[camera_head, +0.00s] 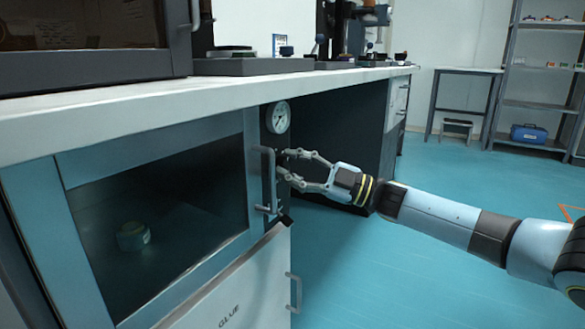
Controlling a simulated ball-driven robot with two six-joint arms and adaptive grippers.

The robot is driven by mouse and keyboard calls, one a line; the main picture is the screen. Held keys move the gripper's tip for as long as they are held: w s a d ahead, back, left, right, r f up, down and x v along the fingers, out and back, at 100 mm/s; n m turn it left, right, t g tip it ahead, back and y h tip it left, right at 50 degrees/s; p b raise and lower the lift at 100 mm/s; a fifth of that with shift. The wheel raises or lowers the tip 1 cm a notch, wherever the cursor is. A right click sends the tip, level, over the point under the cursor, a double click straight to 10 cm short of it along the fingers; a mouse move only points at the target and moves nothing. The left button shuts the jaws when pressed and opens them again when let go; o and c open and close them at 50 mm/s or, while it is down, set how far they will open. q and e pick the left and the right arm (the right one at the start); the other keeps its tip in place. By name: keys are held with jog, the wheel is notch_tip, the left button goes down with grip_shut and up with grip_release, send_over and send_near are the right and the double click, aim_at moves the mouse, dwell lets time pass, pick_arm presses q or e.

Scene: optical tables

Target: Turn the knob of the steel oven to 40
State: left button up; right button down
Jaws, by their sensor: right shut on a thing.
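The steel oven (150,142) stands under the white worktop at left, with a dark glass door and a vertical bar handle (266,180). A round white dial (278,117) sits on the narrow panel right of the door; its reading is too small to tell. My right gripper (283,164) reaches in from the right, below the dial and just right of the handle. Its fingers are shut on the knob on that panel. The knob is mostly hidden by the fingers, so its setting cannot be read. My left gripper is not in view.
A small round container (133,236) shows behind the oven glass. A cabinet door marked GLUE (240,290) with its own handle is below. The worktop (200,97) overhangs the oven. Open blue floor (400,270) lies to the right, with a shelf rack (540,105) at the back.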

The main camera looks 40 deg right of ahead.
jog(key=shift+n+g, duration=0.5)
jog(key=shift+n, duration=0.5)
jog(key=c, duration=1)
grip_release()
jog(key=v, duration=1.2)
jog(key=shift+d, duration=0.1)
